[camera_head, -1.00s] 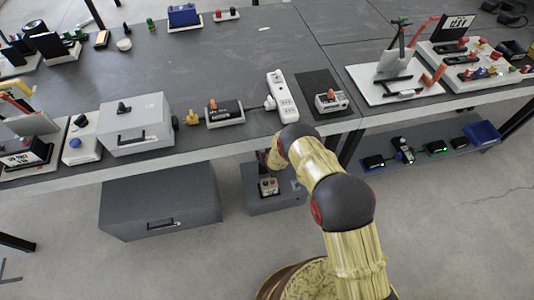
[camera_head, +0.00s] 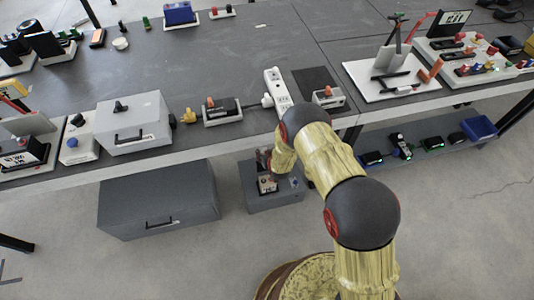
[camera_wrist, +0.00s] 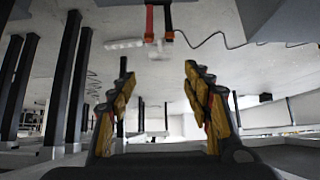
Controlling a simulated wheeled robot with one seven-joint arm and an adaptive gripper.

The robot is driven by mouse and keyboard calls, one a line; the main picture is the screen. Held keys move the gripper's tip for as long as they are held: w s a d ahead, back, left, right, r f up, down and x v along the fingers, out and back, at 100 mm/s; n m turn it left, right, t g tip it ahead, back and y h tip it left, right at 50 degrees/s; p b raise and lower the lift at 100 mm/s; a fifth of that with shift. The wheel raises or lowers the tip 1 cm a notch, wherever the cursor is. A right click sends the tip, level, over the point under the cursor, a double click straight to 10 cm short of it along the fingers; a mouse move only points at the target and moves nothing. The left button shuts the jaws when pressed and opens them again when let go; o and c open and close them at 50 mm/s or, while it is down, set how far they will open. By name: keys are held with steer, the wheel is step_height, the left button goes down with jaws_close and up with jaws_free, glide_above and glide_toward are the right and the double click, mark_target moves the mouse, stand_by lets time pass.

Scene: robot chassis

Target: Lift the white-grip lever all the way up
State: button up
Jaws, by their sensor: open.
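My gripper (camera_wrist: 160,72) is open and empty in the wrist view, its yellow-and-black fingers spread at left and right. In the head view my arm reaches down in front of the bench edge, and its end is low near a grey box on the floor, mostly hidden. I cannot pick out the white-grip lever with certainty. In the wrist view a pale bar (camera_wrist: 125,43) lies near a red upright piece (camera_wrist: 149,22) at the top, beyond and apart from the fingers; I cannot tell whether these belong to the lever.
The low grey box (camera_head: 287,200) stands below the bench (camera_head: 255,60). A larger dark grey box (camera_head: 150,207) stands to its left. A white power strip (camera_head: 277,88) lies near the bench edge above my arm. A lower shelf (camera_head: 380,178) at the right holds several small devices.

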stand_by(0.5)
steer(key=s+d+f+g+h, duration=0.1)
steer(key=s+d+f+g, duration=0.15)
steer(key=s, duration=0.25)
steer(key=s+d+f+g, duration=0.1)
steer(key=s+f+g, duration=0.15)
steer(key=s, duration=0.25)
steer(key=s+d+r+g, duration=0.1)
steer(key=s+r, duration=0.2)
steer(key=s, duration=0.2)
steer(key=s+d+r+m+t, duration=0.1)
steer(key=s+d+r, duration=0.4)
steer(key=r, duration=1.4)
steer(key=s+d+r+m+t+h, duration=0.1)
steer(key=s+d+r, duration=0.5)
steer(key=r, duration=1.3)
steer(key=s+d+r+m, duration=0.1)
steer(key=s+d+r, duration=0.4)
steer(key=s+r, duration=0.7)
step_height(320, 180, up, 8)
steer(key=shift+d+f+t+h, duration=0.1)
steer(key=shift+d+t+h, duration=0.1)
steer(key=shift+t+h, duration=0.15)
steer(key=shift+s, duration=0.1)
steer(key=shift+c, duration=0.8)
